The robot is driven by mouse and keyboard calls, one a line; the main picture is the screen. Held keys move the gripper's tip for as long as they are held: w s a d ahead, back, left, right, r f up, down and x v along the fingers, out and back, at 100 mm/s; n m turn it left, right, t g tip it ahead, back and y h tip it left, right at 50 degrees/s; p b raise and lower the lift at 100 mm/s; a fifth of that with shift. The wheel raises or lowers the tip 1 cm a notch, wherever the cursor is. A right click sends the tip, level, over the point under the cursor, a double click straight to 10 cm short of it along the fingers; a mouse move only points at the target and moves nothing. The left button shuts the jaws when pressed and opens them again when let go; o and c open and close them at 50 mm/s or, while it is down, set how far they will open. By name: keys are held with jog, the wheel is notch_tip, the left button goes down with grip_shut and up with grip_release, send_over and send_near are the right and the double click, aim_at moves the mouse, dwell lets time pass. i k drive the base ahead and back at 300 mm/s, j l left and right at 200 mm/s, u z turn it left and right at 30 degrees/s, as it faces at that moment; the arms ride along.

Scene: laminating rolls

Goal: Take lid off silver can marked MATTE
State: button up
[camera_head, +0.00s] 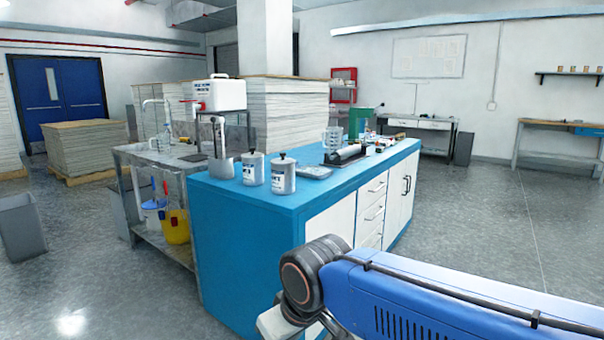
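Two silver cans stand upright near the front left corner of the blue bench's top. The nearer can (283,179) and the other can (253,171), just left of it, each have a pale label with dark marks. The lettering is too small to read, so I cannot tell which is marked MATTE. Each can is closed by a lid with a black knob, the nearer lid (283,160) and the left lid (253,156). My blue arm crosses the lower right, apart from the cans.
The blue bench (240,240) also holds a grey scale (314,172), a clear jug (332,141) and a roller device (347,154). A metal pot (222,165) stands left of the cans. A grey side table (150,162) adjoins on the left. Floor at right is clear.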

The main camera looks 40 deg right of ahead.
aim_at(282, 160)
jog(key=i+j+z, duration=0.2)
jog(key=z, duration=0.25)
jog(key=i+j+z, duration=0.1)
jog(key=j+z, duration=0.35)
jog(key=i+j+z, duration=0.1)
jog(key=j+z, duration=0.2)
jog(key=z, duration=0.15)
jog(key=j+z, duration=0.2)
jog(key=j, duration=1.1)
